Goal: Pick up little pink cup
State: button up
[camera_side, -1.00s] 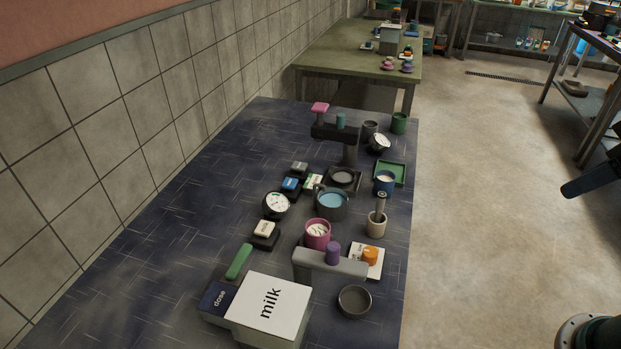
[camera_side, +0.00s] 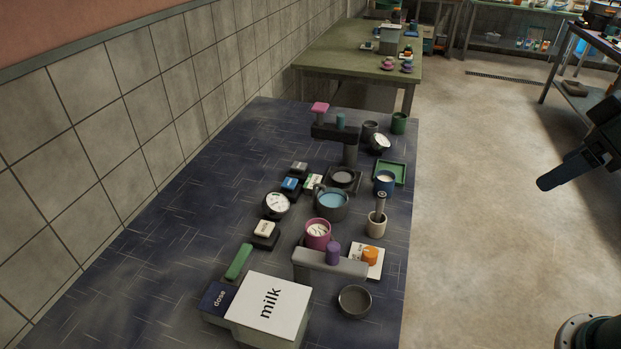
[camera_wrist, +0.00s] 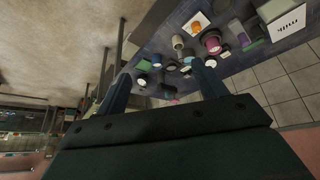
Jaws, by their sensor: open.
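The little pink cup (camera_side: 317,233) stands upright on the dark blue table, with a pale dial-like top showing inside its rim. It stands just behind a grey bracket with a purple knob, near a blue pot. In the wrist view the pink cup (camera_wrist: 212,43) appears small, upper right of centre, beyond the fingers. My gripper (camera_side: 548,183) is in the air off the table's right side, far from the cup. In the wrist view my gripper (camera_wrist: 160,77) has its two fingers spread apart with nothing between them.
A milk box (camera_side: 268,305) stands at the front. The table's left part is clear; a tiled wall (camera_side: 120,140) borders it.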

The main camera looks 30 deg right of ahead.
jog(key=w+a+n+y, duration=0.1)
jog(key=w+a+n, duration=0.25)
jog(key=w, duration=0.45)
jog(key=n+g+y, duration=0.3)
jog(key=n+g, duration=0.1)
jog(key=n, duration=0.5)
send_over(318, 231)
jog(key=s, duration=0.2)
jog(key=shift+m, duration=0.25)
jog(key=shift+d+f, duration=0.2)
jog(key=shift+f, duration=5.7)
jog(key=shift+d+f, duration=0.15)
jog(key=shift+f, duration=5.75)
jog(key=shift+s+x, duration=0.2)
jog(key=shift+x, duration=2.4)
jog(key=shift+c, duration=0.2)
jog(key=c, duration=1.2)
jog(key=shift+o, duration=0.2)
jog(key=shift+r, duration=0.1)
